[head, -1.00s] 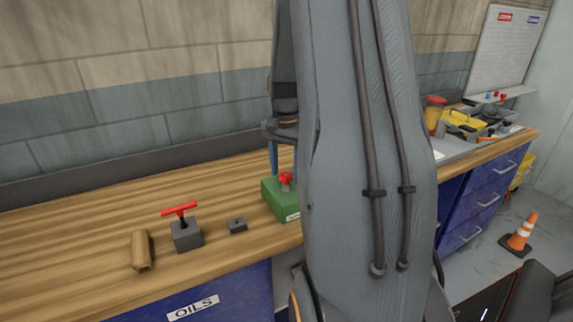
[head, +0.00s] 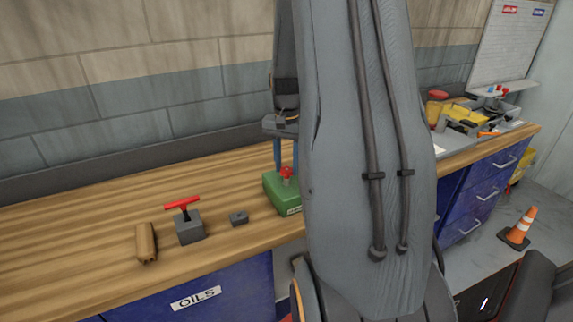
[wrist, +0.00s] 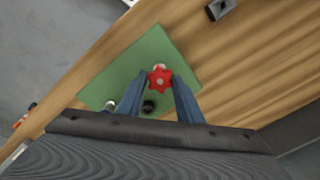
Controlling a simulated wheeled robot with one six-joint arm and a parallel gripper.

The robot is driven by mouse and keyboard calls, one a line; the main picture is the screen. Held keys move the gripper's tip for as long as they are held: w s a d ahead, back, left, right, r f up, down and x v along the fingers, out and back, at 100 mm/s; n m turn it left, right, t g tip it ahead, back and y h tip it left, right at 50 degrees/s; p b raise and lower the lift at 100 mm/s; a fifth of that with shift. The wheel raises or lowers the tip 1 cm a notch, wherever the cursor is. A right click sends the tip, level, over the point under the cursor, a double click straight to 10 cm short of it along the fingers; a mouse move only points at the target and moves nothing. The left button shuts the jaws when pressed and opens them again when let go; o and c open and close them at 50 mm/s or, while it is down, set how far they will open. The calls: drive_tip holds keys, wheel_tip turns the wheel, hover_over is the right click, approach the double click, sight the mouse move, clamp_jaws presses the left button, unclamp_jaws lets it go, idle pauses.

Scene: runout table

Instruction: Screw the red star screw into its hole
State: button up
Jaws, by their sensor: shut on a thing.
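The red star screw (head: 286,172) has a lobed red head and a short grey shank, and stands upright at the top of the green block (head: 283,196). In the wrist view the screw's head (wrist: 160,79) sits between the tips of my blue fingers. My gripper (wrist: 161,82) is shut on it, pointing down over the green block (wrist: 125,72). A dark round hole (wrist: 149,106) shows in the block's top between the fingers. Whether the shank is in a hole is hidden under the head.
Left of the block on the wooden bench (head: 90,220) are a small grey block (head: 239,218), a grey block with a red T-handle (head: 189,227) and a wooden piece (head: 146,243). My arm hides the bench to the right. An orange cone (head: 518,228) stands on the floor.

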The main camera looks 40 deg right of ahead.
drive_tip(key=m, duration=0.4)
drive_tip(key=shift+m, duration=0.3)
drive_tip(key=m, duration=0.4)
drive_tip(key=shift+m+p, duration=0.3)
drive_tip(key=shift+p, duration=0.05)
drive_tip(key=shift+m, duration=0.6)
drive_tip(key=o, duration=0.8)
drive_tip(key=shift+m, duration=0.4)
drive_tip(key=o, duration=0.4)
